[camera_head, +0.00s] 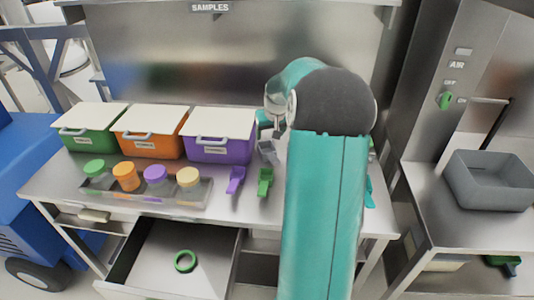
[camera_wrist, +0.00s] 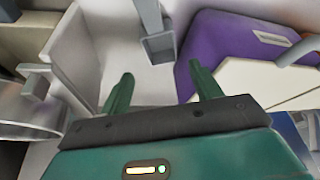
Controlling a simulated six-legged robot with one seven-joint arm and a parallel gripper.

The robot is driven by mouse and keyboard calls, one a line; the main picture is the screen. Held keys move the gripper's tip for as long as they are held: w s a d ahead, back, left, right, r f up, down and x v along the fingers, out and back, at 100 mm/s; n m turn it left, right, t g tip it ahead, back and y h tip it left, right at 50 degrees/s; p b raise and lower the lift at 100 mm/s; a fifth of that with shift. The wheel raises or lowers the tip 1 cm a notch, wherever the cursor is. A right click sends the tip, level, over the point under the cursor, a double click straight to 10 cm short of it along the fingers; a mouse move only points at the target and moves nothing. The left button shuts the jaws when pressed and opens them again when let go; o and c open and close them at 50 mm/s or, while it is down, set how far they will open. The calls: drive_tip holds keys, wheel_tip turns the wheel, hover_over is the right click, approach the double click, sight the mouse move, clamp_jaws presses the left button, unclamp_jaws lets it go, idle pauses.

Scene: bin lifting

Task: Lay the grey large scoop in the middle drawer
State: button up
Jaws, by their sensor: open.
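The grey large scoop (camera_head: 266,152) lies on the metal bench just right of the purple bin. In the wrist view the grey large scoop (camera_wrist: 158,45) shows ahead of my gripper (camera_wrist: 160,84), in line with the gap between the two green fingers. The fingers are apart and hold nothing. In the head view my arm hides most of the gripper. A drawer (camera_head: 145,248) below the bench, apparently the middle one, stands pulled out, with a green ring (camera_head: 185,261) lying in it.
Green (camera_head: 88,139), orange (camera_head: 150,146) and purple (camera_head: 217,150) bins with white lids stand along the back. Several lidded jars sit in a tray (camera_head: 140,192). A purple scoop (camera_head: 235,180) and a green scoop (camera_head: 265,182) lie near the front. A grey tub (camera_head: 490,180) stands at right.

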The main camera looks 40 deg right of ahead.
sight(268, 142)
drive_tip(key=x, duration=0.5)
drive_tip(key=shift+w+f, duration=0.1)
drive_tip(key=shift+f, duration=0.05)
drive_tip(key=x, duration=0.5)
drive_tip(key=shift+s+a+f, duration=0.2)
drive_tip(key=shift+f, duration=0.05)
drive_tip(key=c, duration=0.8)
drive_tip(key=shift+r, duration=0.1)
drive_tip(key=shift+c, duration=0.2)
drive_tip(key=shift+r, duration=0.5)
wheel_tip(268, 142, up, 2)
drive_tip(key=shift+r, duration=0.1)
drive_tip(key=s+a+r, duration=0.9)
drive_tip(key=a, duration=0.1)
drive_tip(key=shift+a+r, duration=0.35)
